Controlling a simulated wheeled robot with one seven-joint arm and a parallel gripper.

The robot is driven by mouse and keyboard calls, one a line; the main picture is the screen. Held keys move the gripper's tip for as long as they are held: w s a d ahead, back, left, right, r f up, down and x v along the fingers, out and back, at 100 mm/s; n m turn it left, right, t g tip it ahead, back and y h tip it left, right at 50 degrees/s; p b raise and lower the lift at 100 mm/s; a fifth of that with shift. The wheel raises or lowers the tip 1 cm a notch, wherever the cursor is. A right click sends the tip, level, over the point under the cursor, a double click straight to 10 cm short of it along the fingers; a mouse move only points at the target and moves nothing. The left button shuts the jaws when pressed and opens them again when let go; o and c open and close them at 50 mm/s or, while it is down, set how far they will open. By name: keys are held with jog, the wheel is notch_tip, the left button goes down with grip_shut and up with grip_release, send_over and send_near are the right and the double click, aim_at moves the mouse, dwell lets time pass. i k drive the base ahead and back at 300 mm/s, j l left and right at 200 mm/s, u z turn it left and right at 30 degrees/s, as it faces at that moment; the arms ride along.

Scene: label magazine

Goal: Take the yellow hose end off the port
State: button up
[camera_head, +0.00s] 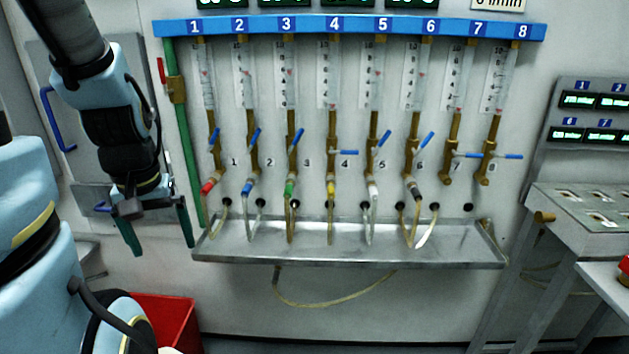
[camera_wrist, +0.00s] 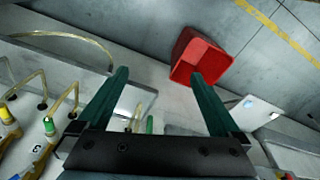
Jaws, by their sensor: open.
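The yellow hose end (camera_head: 330,189) sits on the port (camera_head: 331,171) under tube 4, in the middle of the row. Its clear hose (camera_head: 330,222) hangs down from it toward the metal trough. A yellow hose end (camera_wrist: 7,115) also shows at the left edge of the wrist view, beside a green one (camera_wrist: 49,126). My gripper (camera_head: 157,236) is open, fingers pointing down, well left of the port and left of the trough. In the wrist view its two dark green fingers (camera_wrist: 158,76) stand wide apart and hold nothing.
A metal trough (camera_head: 350,259) runs below the ports. Neighbouring hose ends are green (camera_head: 290,187) and white (camera_head: 373,190). Valve 4's blue handle (camera_head: 344,152) points right, level. A green pipe (camera_head: 187,150) stands between my gripper and the row. A red bin (camera_head: 165,312) is on the floor.

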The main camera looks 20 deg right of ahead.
aim_at(330, 187)
jog(key=l+u, duration=0.15)
jog(key=u, duration=0.25)
jog(key=k+u, duration=0.15)
jog(key=u, duration=0.2)
jog(key=k+l+u, duration=0.1)
jog(key=u, duration=0.3)
jog(key=k+l+u, duration=0.2)
jog(key=k, duration=0.25)
jog(key=k+l+u, duration=0.15)
jog(key=k, duration=0.3)
jog(key=k+l+u, duration=0.2)
jog(key=k, duration=0.3)
